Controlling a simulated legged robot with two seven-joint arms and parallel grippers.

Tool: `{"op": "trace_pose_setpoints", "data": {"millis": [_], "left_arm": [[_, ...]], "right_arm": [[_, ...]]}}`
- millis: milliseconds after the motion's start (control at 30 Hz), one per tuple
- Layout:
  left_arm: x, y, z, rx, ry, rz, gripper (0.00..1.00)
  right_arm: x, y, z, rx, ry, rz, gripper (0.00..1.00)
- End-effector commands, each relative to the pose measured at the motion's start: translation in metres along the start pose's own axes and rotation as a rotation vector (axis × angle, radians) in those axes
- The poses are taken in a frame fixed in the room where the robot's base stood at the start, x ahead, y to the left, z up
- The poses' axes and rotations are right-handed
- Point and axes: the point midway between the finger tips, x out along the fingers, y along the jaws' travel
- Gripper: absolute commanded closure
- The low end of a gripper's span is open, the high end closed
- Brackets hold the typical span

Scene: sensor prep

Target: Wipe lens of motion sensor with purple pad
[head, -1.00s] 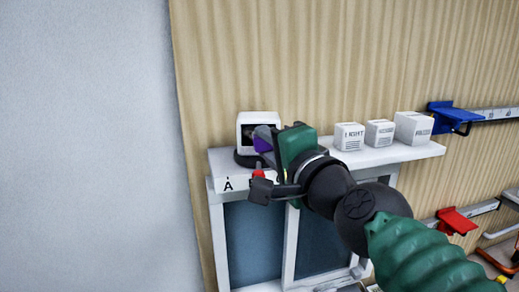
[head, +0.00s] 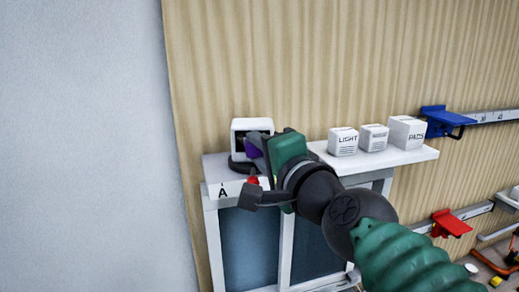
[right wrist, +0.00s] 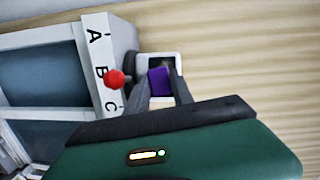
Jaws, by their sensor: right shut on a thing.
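The motion sensor (head: 240,127) is a white box with a dark front on a round black base, at the left end of the white shelf. It also shows in the right wrist view (right wrist: 143,62), behind the pad. My right gripper (head: 255,150) is shut on the purple pad (right wrist: 160,81) and holds it at the sensor's dark front. The pad is mostly hidden by the gripper in the head view. I cannot tell whether the pad touches the lens. My left gripper is not in view.
A red knob (right wrist: 114,79) stands close beside my gripper, near the shelf edge marked A, B, C. White boxes labelled LIGHT (head: 343,142) and PADS (head: 407,132), with another between them, sit on the shelf's right. A blue bracket (head: 447,120) is on the wall rail.

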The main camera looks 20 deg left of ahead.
Motion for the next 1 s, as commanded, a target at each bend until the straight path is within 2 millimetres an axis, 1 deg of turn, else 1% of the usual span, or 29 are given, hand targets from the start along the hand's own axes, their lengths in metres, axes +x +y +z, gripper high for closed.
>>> {"op": "trace_pose_setpoints", "data": {"millis": [33,100,167,267,400,533,800,867,1000], "left_arm": [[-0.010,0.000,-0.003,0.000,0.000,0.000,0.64],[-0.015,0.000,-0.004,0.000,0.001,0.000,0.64],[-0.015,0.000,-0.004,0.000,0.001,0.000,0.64],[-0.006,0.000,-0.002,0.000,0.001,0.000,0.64],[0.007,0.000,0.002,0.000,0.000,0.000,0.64],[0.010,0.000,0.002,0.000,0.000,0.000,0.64],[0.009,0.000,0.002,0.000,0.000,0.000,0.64],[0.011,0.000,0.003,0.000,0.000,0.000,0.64],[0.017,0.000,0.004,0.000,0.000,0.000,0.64]], "right_arm": [[0.002,-0.006,0.005,0.000,-0.004,0.002,1.00],[0.005,-0.007,0.010,0.000,-0.002,0.001,1.00],[0.006,-0.005,0.012,0.000,-0.001,0.000,1.00],[0.005,0.000,0.009,0.000,0.002,-0.001,1.00],[0.001,0.004,-0.004,0.000,0.002,-0.002,1.00],[-0.002,0.003,-0.010,0.000,0.001,-0.001,1.00],[-0.003,0.001,-0.010,-0.001,0.001,-0.001,1.00],[-0.008,0.002,-0.007,-0.002,0.001,-0.002,1.00],[-0.024,0.002,0.000,-0.002,0.000,-0.002,1.00]]}}
